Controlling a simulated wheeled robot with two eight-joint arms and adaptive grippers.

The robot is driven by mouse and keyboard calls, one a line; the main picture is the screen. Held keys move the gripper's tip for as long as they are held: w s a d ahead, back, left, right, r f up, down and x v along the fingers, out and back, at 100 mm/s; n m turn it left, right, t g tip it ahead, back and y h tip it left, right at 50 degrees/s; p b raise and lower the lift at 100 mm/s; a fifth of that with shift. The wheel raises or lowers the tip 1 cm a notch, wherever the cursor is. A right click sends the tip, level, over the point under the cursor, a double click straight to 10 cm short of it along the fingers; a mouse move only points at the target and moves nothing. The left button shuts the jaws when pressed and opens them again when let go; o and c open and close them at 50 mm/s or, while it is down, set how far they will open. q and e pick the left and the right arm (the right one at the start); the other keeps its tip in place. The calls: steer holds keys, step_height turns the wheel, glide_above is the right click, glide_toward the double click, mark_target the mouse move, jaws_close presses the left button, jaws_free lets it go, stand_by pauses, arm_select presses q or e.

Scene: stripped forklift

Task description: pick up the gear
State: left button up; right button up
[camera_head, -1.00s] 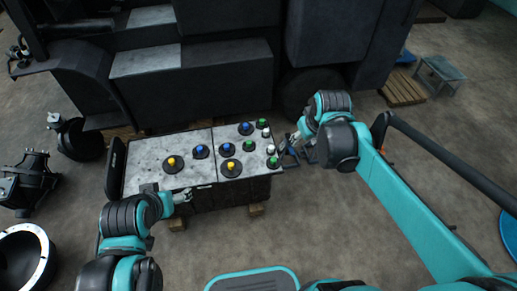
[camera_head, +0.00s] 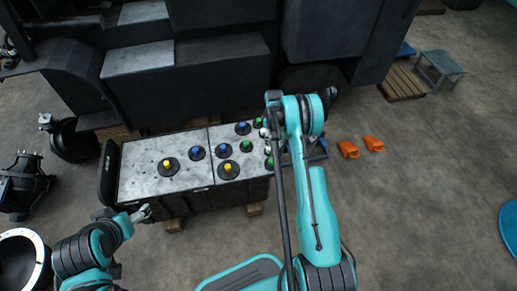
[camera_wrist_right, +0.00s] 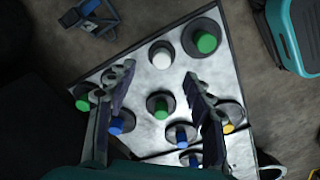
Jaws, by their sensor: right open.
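Several dark disc-shaped gears with coloured knobs stand on a grey-topped block (camera_head: 140,180) in the head view. They include a yellow-knobbed one (camera_head: 228,169), a blue one (camera_head: 242,128) and a green one (camera_head: 247,147). My right gripper (camera_wrist_right: 156,73) is open and empty above the block's right end. In the right wrist view a green-knobbed gear (camera_wrist_right: 160,106) shows between its fingers, and a white-knobbed one (camera_wrist_right: 162,57) lies beyond the tips. A larger green-knobbed gear (camera_wrist_right: 206,42) is at upper right. My right arm hides that gripper in the head view. My left gripper (camera_head: 144,213) is beside the block's front left; its jaws are too small to judge.
The dark forklift body (camera_head: 190,80) stands close behind the block. Two orange pieces (camera_head: 347,149) (camera_head: 373,144) lie on the floor to the right. A small table (camera_head: 440,68) and a pallet (camera_head: 403,84) stand at upper right. The floor at right is mostly clear.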

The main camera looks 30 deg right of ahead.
mark_target(269, 149)
step_height(269, 149, down, 4)
steer(key=shift+f+b, duration=0.2)
steer(key=shift+b, duration=0.35)
steer(key=f+b, duration=0.2)
steer(key=f, duration=0.3)
steer(key=shift+w+a+f+b, duration=0.2)
steer(key=shift+a+b, duration=0.1)
steer(key=shift+b, duration=0.1)
steer(key=shift+r, duration=0.15)
steer(key=shift+c, duration=0.5)
steer(key=c, duration=0.7)
